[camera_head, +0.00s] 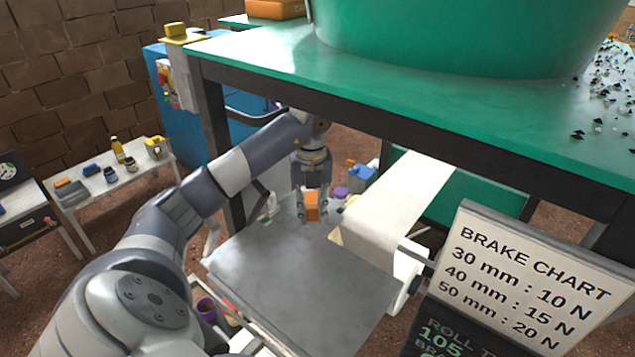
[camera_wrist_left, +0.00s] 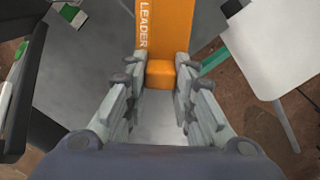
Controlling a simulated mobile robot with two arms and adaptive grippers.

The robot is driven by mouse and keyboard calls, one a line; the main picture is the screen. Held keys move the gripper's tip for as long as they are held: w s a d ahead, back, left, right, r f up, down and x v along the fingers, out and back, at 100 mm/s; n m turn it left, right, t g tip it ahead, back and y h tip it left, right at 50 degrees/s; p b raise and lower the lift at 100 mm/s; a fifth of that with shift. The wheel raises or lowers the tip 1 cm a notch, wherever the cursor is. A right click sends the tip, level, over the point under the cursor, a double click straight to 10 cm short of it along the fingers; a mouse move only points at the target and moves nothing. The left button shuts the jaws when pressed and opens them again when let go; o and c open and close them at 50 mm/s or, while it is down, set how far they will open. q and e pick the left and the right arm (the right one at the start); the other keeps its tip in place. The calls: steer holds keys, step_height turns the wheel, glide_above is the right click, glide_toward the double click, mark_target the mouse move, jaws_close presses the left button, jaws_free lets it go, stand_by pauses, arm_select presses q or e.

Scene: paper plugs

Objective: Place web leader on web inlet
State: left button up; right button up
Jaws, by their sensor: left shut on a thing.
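The web leader is an orange strip marked LEADER (camera_wrist_left: 165,28) in the left wrist view, with a small orange block (camera_wrist_left: 160,74) at its near end. In the head view only a small orange piece (camera_head: 312,206) of it shows. My left gripper (camera_wrist_left: 158,92) has its fingers on either side of the orange block and is shut on it. In the head view the left gripper (camera_head: 312,212) points down over the far part of a grey plate (camera_head: 295,290). I cannot tell which part is the web inlet. My right gripper is out of view.
A wide white paper web (camera_head: 390,205) slopes down just right of the left gripper. The green table (camera_head: 440,85) with a large green tub (camera_head: 470,35) overhangs behind. A brake chart sign (camera_head: 530,275) stands at right. A small side table (camera_head: 115,180) is at left.

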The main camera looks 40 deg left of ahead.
mark_target(310, 201)
arm_select(q)
steer(key=w, duration=0.1)
steer(key=w+a, duration=0.1)
steer(key=w+a+p, duration=0.1)
steer(key=w, duration=0.1)
steer(key=shift+f, duration=0.2)
step_height(310, 201, down, 3)
steer(key=shift+f+p, duration=0.1)
steer(key=shift+p, duration=0.9)
steer(key=shift+a+f, duration=0.1)
steer(key=shift+f, duration=0.1)
steer(key=shift+f, duration=0.15)
steer(key=o, duration=1)
steer(key=shift+c, duration=0.2)
